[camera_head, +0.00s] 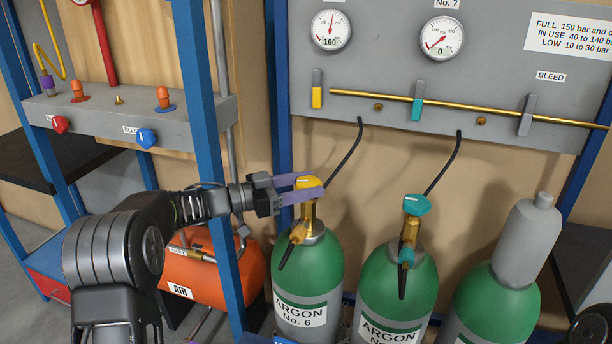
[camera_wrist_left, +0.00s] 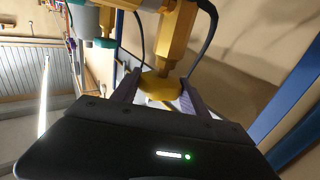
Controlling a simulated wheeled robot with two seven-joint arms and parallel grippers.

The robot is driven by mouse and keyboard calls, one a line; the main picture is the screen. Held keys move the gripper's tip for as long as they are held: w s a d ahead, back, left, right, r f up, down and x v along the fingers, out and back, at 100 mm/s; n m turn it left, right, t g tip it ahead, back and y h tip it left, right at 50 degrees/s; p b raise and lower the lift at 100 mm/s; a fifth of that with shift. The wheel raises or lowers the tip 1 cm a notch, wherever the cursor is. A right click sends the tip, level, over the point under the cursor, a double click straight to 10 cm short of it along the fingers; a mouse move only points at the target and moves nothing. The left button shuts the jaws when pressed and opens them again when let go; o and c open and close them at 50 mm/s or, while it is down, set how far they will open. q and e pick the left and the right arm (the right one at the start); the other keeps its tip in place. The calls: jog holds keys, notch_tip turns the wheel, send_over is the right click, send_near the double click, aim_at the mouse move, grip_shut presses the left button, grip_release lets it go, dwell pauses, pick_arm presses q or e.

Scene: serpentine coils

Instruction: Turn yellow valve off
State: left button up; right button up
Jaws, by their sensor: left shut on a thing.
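The yellow valve (camera_head: 308,183) is a knob on top of the brass fitting of the green cylinder labelled ARGON No. 6 (camera_head: 308,275). My left gripper (camera_head: 298,188) comes in from the left with its two purple fingers on either side of the knob, shut on it. In the left wrist view the yellow knob (camera_wrist_left: 160,87) sits between the two fingers, below the brass fitting (camera_wrist_left: 179,40). A separate yellow-handled lever (camera_head: 317,96) is on the grey panel above. The gauge (camera_head: 330,30) over that lever reads 160. My right gripper is not in view.
A second green cylinder (camera_head: 398,285) with a teal knob (camera_head: 416,205) stands to the right, and a third with a grey cap (camera_head: 528,235) beyond it. A blue post (camera_head: 200,110) is close behind my left forearm. Black hoses (camera_head: 345,158) run up to the panel.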

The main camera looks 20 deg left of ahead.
aim_at(307, 181)
pick_arm(q)
jog(key=shift+f+m+g+h, duration=0.1)
jog(key=shift+m+g+h, duration=0.45)
jog(key=shift+g, duration=0.25)
jog(key=o, duration=1.4)
jog(key=shift+w, duration=0.1)
notch_tip(307, 181, up, 10)
jog(key=shift+p, duration=0.3)
